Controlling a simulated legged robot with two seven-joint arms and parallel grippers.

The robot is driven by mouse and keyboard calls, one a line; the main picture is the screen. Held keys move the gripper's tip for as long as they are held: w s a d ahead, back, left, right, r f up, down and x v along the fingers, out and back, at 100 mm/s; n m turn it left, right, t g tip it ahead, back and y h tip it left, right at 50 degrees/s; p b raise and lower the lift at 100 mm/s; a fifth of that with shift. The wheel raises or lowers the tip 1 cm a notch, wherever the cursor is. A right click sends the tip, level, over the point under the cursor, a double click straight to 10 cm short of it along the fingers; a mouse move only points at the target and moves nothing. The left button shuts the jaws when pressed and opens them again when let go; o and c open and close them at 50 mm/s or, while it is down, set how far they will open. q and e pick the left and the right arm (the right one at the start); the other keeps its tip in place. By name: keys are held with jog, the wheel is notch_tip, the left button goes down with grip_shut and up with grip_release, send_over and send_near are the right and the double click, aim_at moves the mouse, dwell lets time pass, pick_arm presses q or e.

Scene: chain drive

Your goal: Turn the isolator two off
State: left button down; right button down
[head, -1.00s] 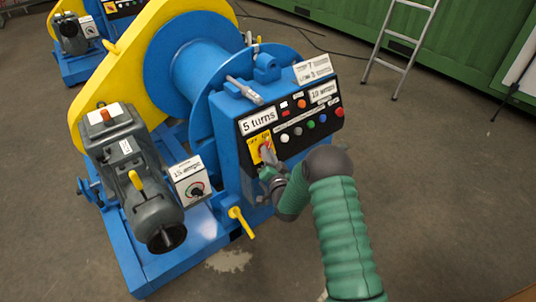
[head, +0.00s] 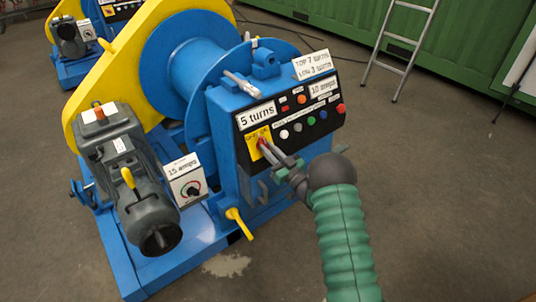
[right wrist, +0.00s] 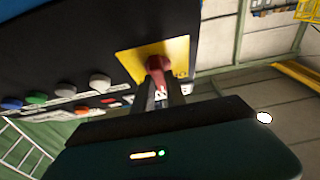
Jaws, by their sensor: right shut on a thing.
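The isolator has a red handle (right wrist: 157,67) on a yellow plate (head: 256,144), set in the dark panel (head: 290,122) of the blue winch machine. The yellow plate also fills the middle of the right wrist view (right wrist: 178,50). My right gripper (head: 264,147) reaches the handle from the lower right. In the right wrist view its two fingers (right wrist: 165,92) are shut on the red handle's near end. The handle's exact angle against the plate lettering is hard to read. No number for this isolator is legible. My left gripper is not in view.
Several coloured buttons (head: 310,121) lie right of the plate. A "5 turns" label (head: 256,115) sits above it. A grey motor (head: 135,180), a dial box (head: 187,181) and a yellow lever (head: 239,223) are to the left. Open floor (head: 440,200) lies to the right.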

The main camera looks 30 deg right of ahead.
jog(key=n+y, duration=0.1)
jog(key=n, duration=0.1)
jog(key=n+g+y+b, duration=0.1)
jog(key=n, duration=0.1)
jog(key=n+y, duration=0.1)
jog(key=n, duration=0.1)
jog(key=shift+d+n+y, duration=0.3)
jog(key=shift+d+y, duration=0.05)
jog(key=shift+y, duration=0.05)
jog(key=n+g+y, duration=0.1)
jog(key=n, duration=0.1)
jog(key=n+g+y, duration=0.1)
jog(key=n+y, duration=0.1)
jog(key=n, duration=0.1)
jog(key=shift+w+r+n+g, duration=0.1)
jog(key=shift+r+n+g, duration=0.1)
jog(key=shift+n+g, duration=0.15)
jog(key=shift+n, duration=0.25)
jog(key=c, duration=1.4)
grip_release()
jog(key=shift+o, duration=0.2)
jog(key=shift+d, duration=0.1)
jog(key=p+v, duration=0.3)
jog(key=v, duration=1.4)
